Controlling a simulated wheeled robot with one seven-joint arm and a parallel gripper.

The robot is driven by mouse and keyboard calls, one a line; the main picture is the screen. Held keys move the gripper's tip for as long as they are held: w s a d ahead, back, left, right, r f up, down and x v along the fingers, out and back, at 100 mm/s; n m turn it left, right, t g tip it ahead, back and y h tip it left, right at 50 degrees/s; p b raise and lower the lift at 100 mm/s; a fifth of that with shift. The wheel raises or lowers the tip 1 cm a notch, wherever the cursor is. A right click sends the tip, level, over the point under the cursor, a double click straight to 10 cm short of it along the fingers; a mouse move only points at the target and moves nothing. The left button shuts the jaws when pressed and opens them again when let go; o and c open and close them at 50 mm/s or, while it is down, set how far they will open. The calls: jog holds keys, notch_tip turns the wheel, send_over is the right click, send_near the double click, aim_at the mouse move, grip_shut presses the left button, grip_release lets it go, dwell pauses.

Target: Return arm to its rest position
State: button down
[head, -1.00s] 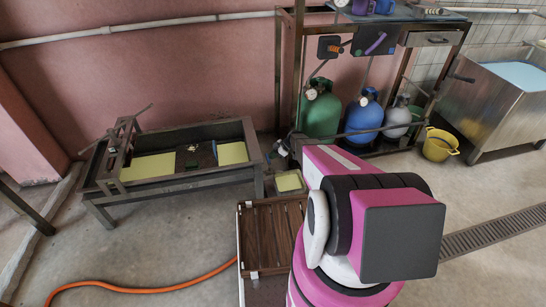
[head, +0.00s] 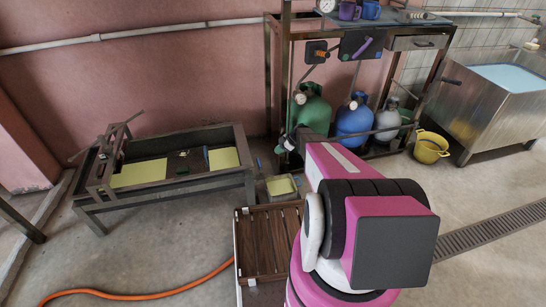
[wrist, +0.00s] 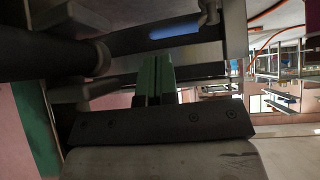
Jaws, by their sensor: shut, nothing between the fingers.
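My arm reaches from the bottom right toward the steel rack in the head view. My gripper (head: 286,144) is small there, in front of the rack's lower left, close to the green gas cylinder; contact cannot be told. In the wrist view my gripper (wrist: 154,66) shows its two green fingers side by side, shut and empty. Dark bars and pipes fill the space around the fingers there. My own arm hides part of the floor and of the rack's lower part.
The steel rack (head: 268,75) holds a green cylinder (head: 312,108) and a blue cylinder (head: 353,119). A low metal table (head: 185,187) stands left, a slatted wooden top (head: 268,240) in front. A yellow bucket (head: 430,148) is at right. An orange hose (head: 130,296) crosses open floor.

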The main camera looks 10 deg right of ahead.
jog(key=shift+v, duration=1.5)
jog(key=s+a+r+m+h, duration=0.1)
jog(key=s+r+m+h, duration=0.3)
jog(key=s+r+m, duration=0.5)
jog(key=s+a+r+m+h, duration=0.2)
jog(key=s+r+m+h, duration=0.3)
jog(key=s+r, duration=1.2)
jog(key=s+m, duration=0.4)
jog(key=s, duration=0.1)
jog(key=shift+s, duration=0.35)
